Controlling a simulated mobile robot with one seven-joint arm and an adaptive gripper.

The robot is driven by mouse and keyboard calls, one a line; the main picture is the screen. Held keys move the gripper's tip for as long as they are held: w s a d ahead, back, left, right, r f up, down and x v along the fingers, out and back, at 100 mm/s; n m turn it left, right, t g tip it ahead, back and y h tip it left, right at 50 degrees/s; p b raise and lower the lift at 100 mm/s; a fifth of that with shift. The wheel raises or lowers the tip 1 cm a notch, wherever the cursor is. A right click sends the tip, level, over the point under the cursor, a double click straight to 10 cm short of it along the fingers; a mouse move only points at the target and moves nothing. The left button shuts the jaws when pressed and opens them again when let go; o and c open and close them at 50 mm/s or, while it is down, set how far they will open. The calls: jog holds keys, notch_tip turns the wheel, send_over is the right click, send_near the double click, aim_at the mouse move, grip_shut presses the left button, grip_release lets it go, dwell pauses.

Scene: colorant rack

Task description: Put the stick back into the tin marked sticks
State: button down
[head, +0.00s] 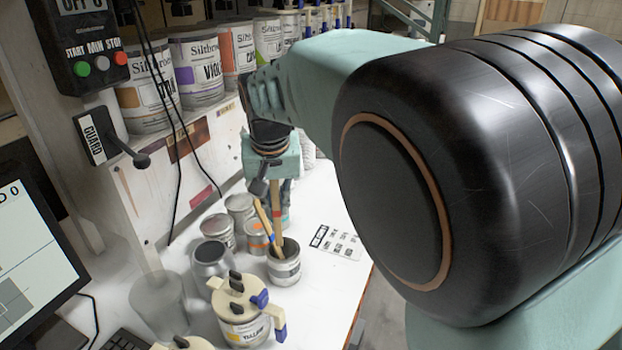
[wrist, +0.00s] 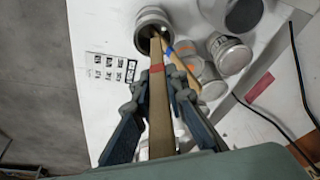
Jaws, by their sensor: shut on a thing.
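My gripper (wrist: 157,86) is shut on a flat wooden stick (wrist: 159,112) with a red band. The stick points down from the fingers, and its far end is at the mouth of an open grey tin (wrist: 153,19). I cannot tell how deep the end reaches. A second stick (wrist: 183,70) with a blue band leans out of the same tin. In the head view my gripper (head: 268,187) is above this tin (head: 284,270), partly hidden by my arm. The tin's marking is too small to read.
Several tins crowd the tin's left, including an orange-labelled one (head: 257,238) and a dark-topped one (head: 211,259). A lidded yellow-labelled can (head: 240,312) stands in front. A label card (head: 336,243) lies to the right, near the table edge. Large colorant cans (head: 197,68) line the rack behind.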

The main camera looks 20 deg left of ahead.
aim_at(278, 233)
jog(key=shift+s+d+f+b, duration=0.1)
jog(key=shift+s+f+b, duration=0.05)
jog(key=shift+f+b, duration=0.4)
jog(key=shift+s+f+b, duration=0.1)
jog(key=shift+f+b, duration=0.2)
jog(key=shift+f, duration=0.35)
jog(key=shift+s+d+b+x, duration=0.15)
jog(key=shift+b+x, duration=0.65)
jog(key=shift+x, duration=0.55)
jog(key=shift+s+b+x, duration=0.2)
jog(key=shift+b+x, duration=0.6)
jog(key=shift+x, duration=0.55)
jog(key=shift+s+d+b+x, duration=0.15)
jog(key=shift+b+x, duration=0.65)
jog(key=shift+x, duration=0.55)
jog(key=shift+f, duration=0.2)
jog(key=c, duration=1.8)
grip_release()
jog(key=shift+c, duration=0.2)
jog(key=v, duration=1.2)
